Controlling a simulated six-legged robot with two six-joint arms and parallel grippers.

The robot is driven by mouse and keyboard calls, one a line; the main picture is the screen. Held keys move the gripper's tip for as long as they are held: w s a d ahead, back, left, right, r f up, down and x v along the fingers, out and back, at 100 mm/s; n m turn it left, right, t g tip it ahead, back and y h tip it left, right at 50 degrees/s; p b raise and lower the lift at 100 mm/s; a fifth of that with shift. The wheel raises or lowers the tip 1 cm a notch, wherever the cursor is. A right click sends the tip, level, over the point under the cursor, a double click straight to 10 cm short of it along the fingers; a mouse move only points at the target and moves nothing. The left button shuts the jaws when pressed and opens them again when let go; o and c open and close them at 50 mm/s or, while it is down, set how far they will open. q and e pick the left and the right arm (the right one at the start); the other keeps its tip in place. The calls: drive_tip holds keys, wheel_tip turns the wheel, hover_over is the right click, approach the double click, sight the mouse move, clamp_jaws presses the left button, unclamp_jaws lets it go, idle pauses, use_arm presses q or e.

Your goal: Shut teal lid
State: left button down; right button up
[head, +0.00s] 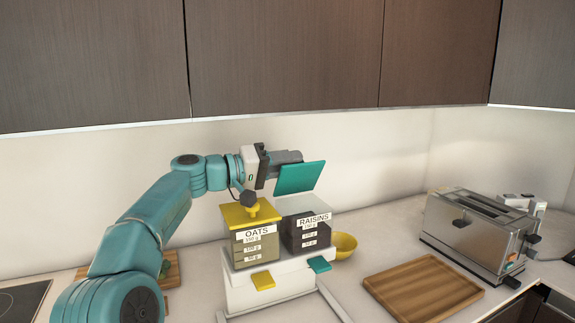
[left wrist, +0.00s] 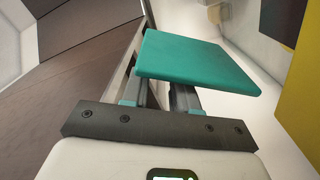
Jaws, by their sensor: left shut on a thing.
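The teal lid (head: 300,178) is tilted up steeply above the raisins container (head: 307,236), whose top is uncovered. The lid also shows in the left wrist view (left wrist: 195,62), as a flat plate across my fingertips. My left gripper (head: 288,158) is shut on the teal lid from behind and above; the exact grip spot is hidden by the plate. My right gripper is not in view.
The oats container (head: 255,249) with a yellow lid (head: 246,217) stands left of the raisins, on a white base (head: 262,292). A yellow bowl (head: 345,246) is behind right. A wooden board (head: 422,290) and a toaster (head: 470,238) are farther right. Cabinets (head: 280,55) hang above.

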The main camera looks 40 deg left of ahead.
use_arm(q)
drive_tip(key=c, duration=0.9)
unclamp_jaws()
drive_tip(key=b+v, duration=0.3)
drive_tip(key=v, duration=1.3)
drive_tip(key=shift+s+f, duration=0.1)
drive_tip(key=shift+s, duration=0.05)
